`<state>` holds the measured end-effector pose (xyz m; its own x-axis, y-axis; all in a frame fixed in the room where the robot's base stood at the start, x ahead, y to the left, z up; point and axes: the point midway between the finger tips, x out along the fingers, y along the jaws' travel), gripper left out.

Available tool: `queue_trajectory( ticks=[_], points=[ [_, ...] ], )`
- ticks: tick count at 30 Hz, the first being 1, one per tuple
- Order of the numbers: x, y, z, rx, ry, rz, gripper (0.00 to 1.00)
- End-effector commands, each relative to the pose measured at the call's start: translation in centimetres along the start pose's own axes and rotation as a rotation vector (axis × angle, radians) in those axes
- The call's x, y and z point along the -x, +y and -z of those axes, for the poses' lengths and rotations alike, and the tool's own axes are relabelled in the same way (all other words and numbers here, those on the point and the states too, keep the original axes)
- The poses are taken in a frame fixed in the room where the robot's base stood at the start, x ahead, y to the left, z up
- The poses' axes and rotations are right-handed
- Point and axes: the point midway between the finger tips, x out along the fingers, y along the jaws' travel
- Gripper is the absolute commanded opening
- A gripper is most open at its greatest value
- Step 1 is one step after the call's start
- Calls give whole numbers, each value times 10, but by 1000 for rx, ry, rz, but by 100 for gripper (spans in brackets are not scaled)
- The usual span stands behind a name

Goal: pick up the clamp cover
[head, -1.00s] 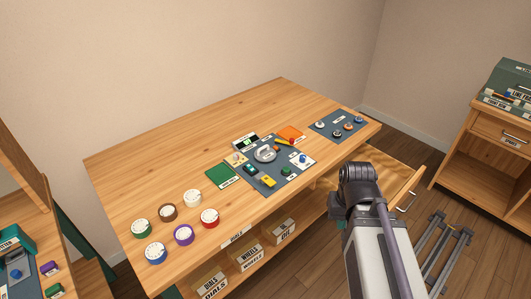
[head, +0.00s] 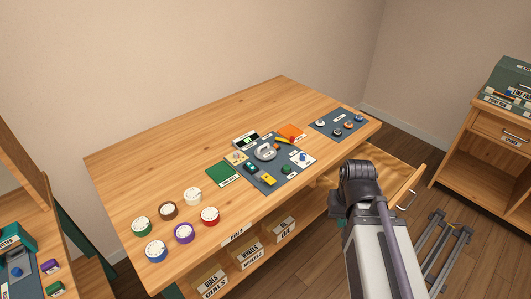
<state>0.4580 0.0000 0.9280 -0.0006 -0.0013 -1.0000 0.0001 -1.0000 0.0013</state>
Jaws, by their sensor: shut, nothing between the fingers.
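I cannot tell for sure which thing is the clamp cover. A round grey-white piece with a raised bar (head: 265,152) sits on the dark mat (head: 267,188) in the middle of the workbench. Small parts lie around it on that mat: a yellow part (head: 269,180), a green part (head: 287,169) and a dark teal part (head: 250,167). Part of my arm fills the lower right foreground, with a dark joint at its top. My gripper does not show, and nothing on the bench is seen touching it.
Several coloured dials (head: 183,233) stand at the bench's left front. A green card (head: 222,174) and an orange card (head: 288,130) lie beside the mat. A second dark mat (head: 327,130) holds small knobs. An open drawer (head: 402,178) juts out at right. The bench's back left is clear.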

Motion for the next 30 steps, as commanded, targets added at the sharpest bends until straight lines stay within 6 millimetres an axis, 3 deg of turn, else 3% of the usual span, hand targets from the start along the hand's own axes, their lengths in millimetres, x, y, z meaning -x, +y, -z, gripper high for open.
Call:
queue_trajectory(
  ticks=[8,21,30],
  points=[
    [0,0,0,0,0,0,0],
    [0,0,0,0,0,0,42],
    [-4,-7,6,-13,-2,18,42]
  ],
)
